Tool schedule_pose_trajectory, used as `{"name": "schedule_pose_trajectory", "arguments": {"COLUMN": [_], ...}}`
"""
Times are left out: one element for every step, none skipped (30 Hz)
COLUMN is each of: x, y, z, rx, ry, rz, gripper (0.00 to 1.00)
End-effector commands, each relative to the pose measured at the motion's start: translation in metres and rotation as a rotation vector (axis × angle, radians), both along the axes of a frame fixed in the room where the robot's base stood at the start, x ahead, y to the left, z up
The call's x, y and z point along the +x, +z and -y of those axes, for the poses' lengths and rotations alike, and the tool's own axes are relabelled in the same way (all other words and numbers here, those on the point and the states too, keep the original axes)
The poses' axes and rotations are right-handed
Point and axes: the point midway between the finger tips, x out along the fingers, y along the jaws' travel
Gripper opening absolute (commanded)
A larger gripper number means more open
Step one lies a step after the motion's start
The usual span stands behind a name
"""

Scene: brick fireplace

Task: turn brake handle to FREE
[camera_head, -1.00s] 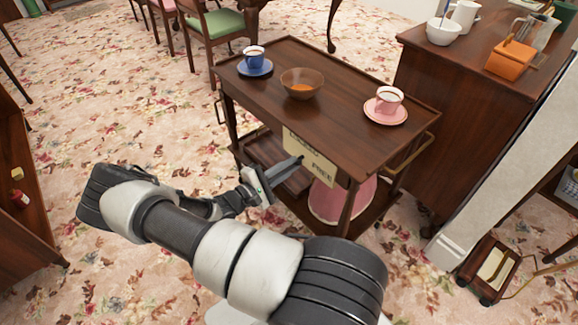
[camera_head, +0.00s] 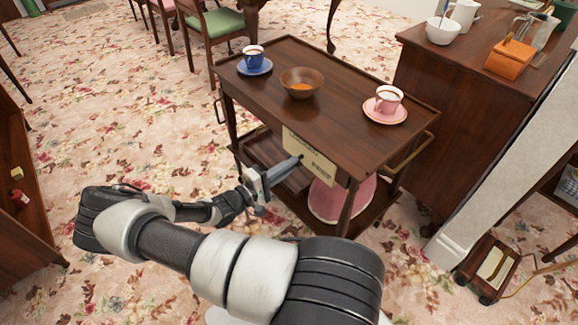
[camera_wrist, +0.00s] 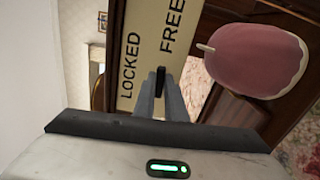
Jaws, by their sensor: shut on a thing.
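The brake handle is a small black bar (camera_wrist: 161,79), seen between my fingertips in the wrist view. It stands in front of a cream label plate (camera_wrist: 146,40) with the words LOCKED and FREE. In the wrist view it lies just right of LOCKED and below FREE. The plate (camera_head: 324,163) is on the near side of a dark wooden trolley (camera_head: 345,83). My gripper (camera_head: 291,164) reaches the plate from the left, shut on the handle; its fingers (camera_wrist: 160,98) hide part of it. The handle's exact pointing direction is hard to tell.
The trolley top carries a blue cup (camera_head: 254,57), a wooden bowl (camera_head: 302,83) and a pink cup (camera_head: 388,98). A pink round object (camera_head: 342,198) sits on its lower shelf. A cabinet (camera_head: 445,105) stands close on the right. Carpet left of the trolley is clear.

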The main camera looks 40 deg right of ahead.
Motion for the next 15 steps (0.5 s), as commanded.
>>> {"name": "schedule_pose_trajectory", "arguments": {"x": [0.0006,0.0006,0.0006,0.0006,0.0006,0.0006,0.0006,0.0006,0.0006,0.0006,0.0005,0.0004,0.0004,0.0005,0.0004], "y": [-0.0003,-0.0004,-0.0003,-0.0003,-0.0004,-0.0003,-0.0004,-0.0004,-0.0004,-0.0004,-0.0002,-0.0002,-0.0002,-0.0001,-0.0001], "z": [-0.0009,-0.0009,-0.0009,-0.0009,-0.0009,-0.0009,-0.0009,-0.0009,-0.0009,-0.0009,-0.0007,-0.0006,-0.0006,-0.0005,-0.0005], "rx": [0.001,0.001,0.001,0.001,0.001,0.001,0.001,0.001,0.001,0.001,0.001,0.000,0.000,0.000,0.000], "ry": [0.002,0.002,0.002,0.002,0.002,0.002,0.002,0.002,0.002,0.002,0.002,0.001,0.001,0.001,0.001], "rz": [0.000,0.000,0.000,0.000,0.000,-0.001,-0.001,-0.001,-0.001,-0.001,-0.001,-0.001,-0.001,-0.002,-0.002], "gripper": [0.00,0.00,0.00,0.00,0.00,0.00,0.00,0.16,0.23,0.28,0.30,0.30,0.30,0.30,0.30]}}
